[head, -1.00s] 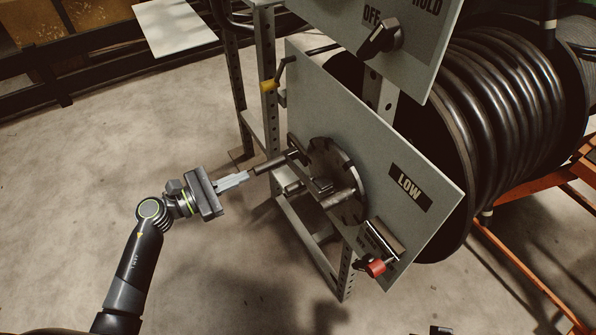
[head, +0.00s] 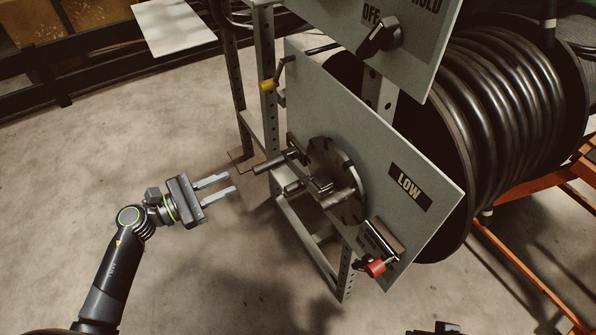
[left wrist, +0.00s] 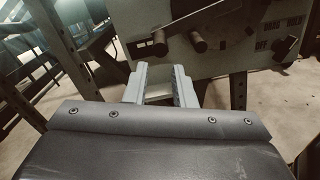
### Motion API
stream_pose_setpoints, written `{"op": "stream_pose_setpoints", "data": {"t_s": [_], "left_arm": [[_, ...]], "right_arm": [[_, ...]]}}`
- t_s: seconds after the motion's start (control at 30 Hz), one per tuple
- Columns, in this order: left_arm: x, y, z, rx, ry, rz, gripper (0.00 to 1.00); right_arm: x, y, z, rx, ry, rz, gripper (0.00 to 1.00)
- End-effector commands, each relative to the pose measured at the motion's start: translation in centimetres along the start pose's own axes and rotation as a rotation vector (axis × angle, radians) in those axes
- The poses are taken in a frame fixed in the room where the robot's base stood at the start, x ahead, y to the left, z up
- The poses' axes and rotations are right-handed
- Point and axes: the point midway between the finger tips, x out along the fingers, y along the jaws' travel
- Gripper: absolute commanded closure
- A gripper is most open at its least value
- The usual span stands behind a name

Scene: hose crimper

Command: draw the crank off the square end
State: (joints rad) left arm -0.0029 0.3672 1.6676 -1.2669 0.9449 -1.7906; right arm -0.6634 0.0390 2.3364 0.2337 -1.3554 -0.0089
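The crank's dark handle (head: 270,163) sticks out toward the left from the round dark plate (head: 345,170) on the grey LOW panel (head: 408,232). The crank's arm runs down toward the hub at the plate's middle. The square end is not clearly visible there, and I cannot tell how the crank sits on it. My left gripper (head: 231,186) is open and empty, a short gap to the left of the handle and apart from it. In the left wrist view its two fingers (left wrist: 160,75) stand apart, with dark rod ends (left wrist: 158,44) beyond them. My right gripper's fingers are not visible.
A yellow-tipped lever (head: 268,86) and a red-knobbed part (head: 375,267) project from the panel. Above is a panel with a black OFF/HOLD knob (head: 380,40). A hose reel (head: 480,110) stands behind. A metal frame (head: 345,275) carries the panel.

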Motion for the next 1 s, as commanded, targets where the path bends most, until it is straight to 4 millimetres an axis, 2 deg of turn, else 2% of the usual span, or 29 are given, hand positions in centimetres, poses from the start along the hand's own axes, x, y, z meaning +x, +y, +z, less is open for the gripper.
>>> {"op": "stream_pose_setpoints", "data": {"t_s": [0.1, 0.5, 0.7, 1.0], "left_arm": [[-2.9, -0.1, -0.2, 0.0, 0.006, -0.002, 0.77], [-10.9, -0.1, -0.1, -0.001, 0.004, -0.001, 0.77], [-12.9, 0.0, 0.0, 0.0, 0.001, -0.002, 0.77], [-13.2, 0.2, 0.1, -0.041, -0.008, 0.035, 0.77]], "right_arm": [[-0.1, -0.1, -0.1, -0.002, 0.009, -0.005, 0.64], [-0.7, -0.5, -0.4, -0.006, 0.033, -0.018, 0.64], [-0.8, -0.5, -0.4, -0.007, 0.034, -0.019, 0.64], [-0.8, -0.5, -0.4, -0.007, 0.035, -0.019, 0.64]]}}
